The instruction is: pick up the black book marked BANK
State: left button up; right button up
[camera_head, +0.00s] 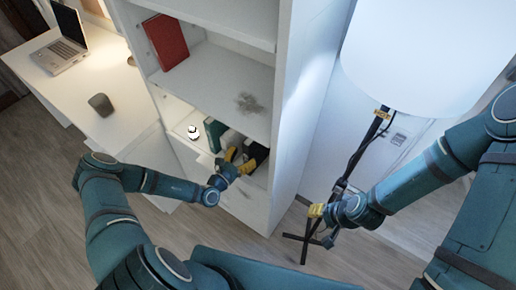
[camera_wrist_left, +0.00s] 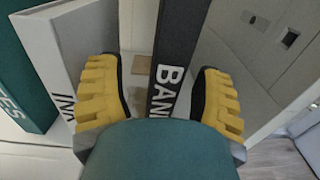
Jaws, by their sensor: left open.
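The black book marked BANK (camera_wrist_left: 177,50) stands upright on the shelf, its spine towards me in the left wrist view. In the head view a dark part of it (camera_head: 258,153) shows just behind the gripper. My left gripper (camera_head: 240,160) is open at the front of the lower shelf. In the left wrist view its two yellow fingers (camera_wrist_left: 160,82) are on either side of the book's spine, which is nearer the right finger. The book's lower part is hidden by the gripper. My right gripper (camera_head: 323,211) is away to the right, near the lamp stand; its opening is unclear.
A white binder (camera_wrist_left: 85,35) and a teal book (camera_wrist_left: 22,85) stand left of the black book. The shelf's white side panel (camera_head: 300,100) is close on the right. A red book (camera_head: 167,42) is on the shelf above. A lamp (camera_head: 410,55) stands at right.

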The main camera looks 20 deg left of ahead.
aim_at(254, 148)
pick_arm(q)
jog(key=x, duration=0.5)
jog(key=shift+d+r, duration=0.25)
jog(key=shift+d, duration=0.15)
jog(key=shift+s, duration=0.15)
grip_shut()
jog(key=shift+r, duration=0.1)
